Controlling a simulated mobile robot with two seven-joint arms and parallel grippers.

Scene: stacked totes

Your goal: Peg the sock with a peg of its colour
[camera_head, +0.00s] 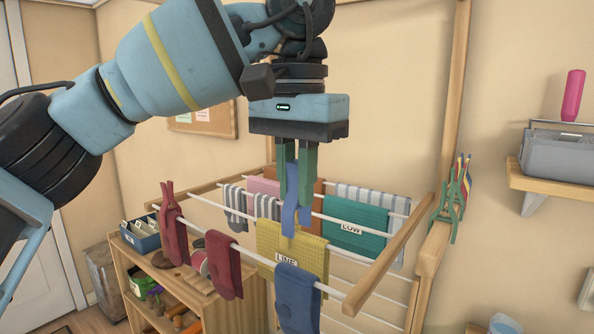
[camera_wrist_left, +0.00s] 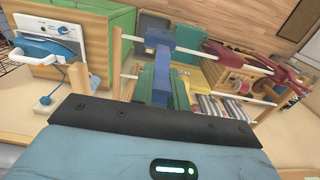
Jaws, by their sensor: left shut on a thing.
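My left gripper (camera_head: 296,178) points down over the drying rack and is shut on a blue peg (camera_head: 290,208). The peg hangs jaws down above the front lines; in the left wrist view the blue peg (camera_wrist_left: 158,42) shows beyond the fingers. A dark blue sock (camera_head: 297,298) hangs on the front line, below the peg and apart from it. A dark red sock (camera_head: 174,238) on the same line has a red peg (camera_head: 168,193) on it. Another dark red sock (camera_head: 223,265) hangs beside it. My right gripper is out of view.
A yellow cloth (camera_head: 270,245), a teal cloth (camera_head: 362,222) and striped pieces hang behind. More pegs, green (camera_head: 448,212) and other colours, are clipped on the right post. A wooden shelf unit (camera_head: 170,285) stands left. A wall shelf with a grey box (camera_head: 560,153) is at right.

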